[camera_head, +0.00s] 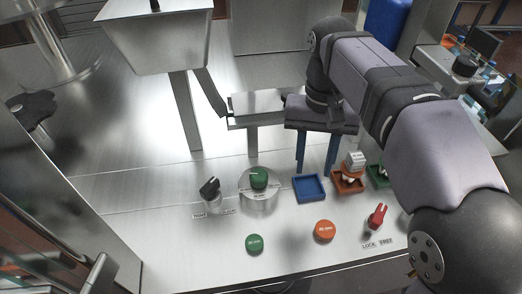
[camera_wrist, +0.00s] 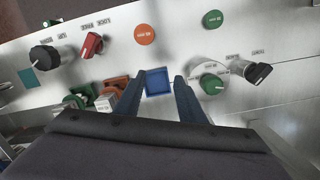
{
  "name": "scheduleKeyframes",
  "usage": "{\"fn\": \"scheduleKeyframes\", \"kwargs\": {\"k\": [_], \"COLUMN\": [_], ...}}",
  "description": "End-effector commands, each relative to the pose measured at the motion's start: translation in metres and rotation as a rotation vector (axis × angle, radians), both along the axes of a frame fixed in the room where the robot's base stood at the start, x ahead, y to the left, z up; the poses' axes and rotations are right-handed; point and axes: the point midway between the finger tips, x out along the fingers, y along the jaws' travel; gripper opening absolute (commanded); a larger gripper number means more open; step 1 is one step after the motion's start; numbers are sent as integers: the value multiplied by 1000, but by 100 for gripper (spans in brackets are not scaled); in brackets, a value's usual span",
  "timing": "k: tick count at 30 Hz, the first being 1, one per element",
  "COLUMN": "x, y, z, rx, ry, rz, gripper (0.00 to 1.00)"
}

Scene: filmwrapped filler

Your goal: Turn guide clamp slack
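A black-handled clamp (camera_head: 209,187) stands on the steel panel at the left of the controls, with two small labels at its foot that I cannot read surely. It shows at the right of the wrist view (camera_wrist: 258,73), its handle tilted. A red lever (camera_head: 376,218) stands at the right front over labels reading LOCK and FREE; it also shows in the wrist view (camera_wrist: 91,44). I cannot tell from the labels which one is the guide clamp. My gripper (camera_head: 316,170) is open and empty, its two blue fingers apart above the panel, behind the blue tray and away from both handles.
A green knob (camera_head: 259,178) on a round base stands beside the black clamp. A green button (camera_head: 255,244) and an orange button (camera_head: 324,230) lie in front. Blue (camera_head: 309,199), orange (camera_head: 350,188) and green (camera_head: 378,183) trays stand behind; white blocks sit at the orange one.

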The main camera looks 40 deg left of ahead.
Motion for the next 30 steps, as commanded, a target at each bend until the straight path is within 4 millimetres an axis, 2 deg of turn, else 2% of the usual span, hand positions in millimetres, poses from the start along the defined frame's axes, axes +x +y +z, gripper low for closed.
{"fn": "scheduleKeyframes", "kwargs": {"k": [1,3,6,9,12,18,25,30], "x": [-11,-26,-52,-79,-101,-121,-122,-122], "y": [33,72,120,155,179,199,200,199], "z": [12,10,5,-1,-7,-14,-20,-35], "rx": [-2,3,16,30,41,52,51,49], "ry": [-11,-33,-55,-69,-77,-81,-81,-81], "rz": [-38,-117,-218,-303,-367,-430,-435,-435], "gripper": [36,36,36,36,36,36,36,36]}}
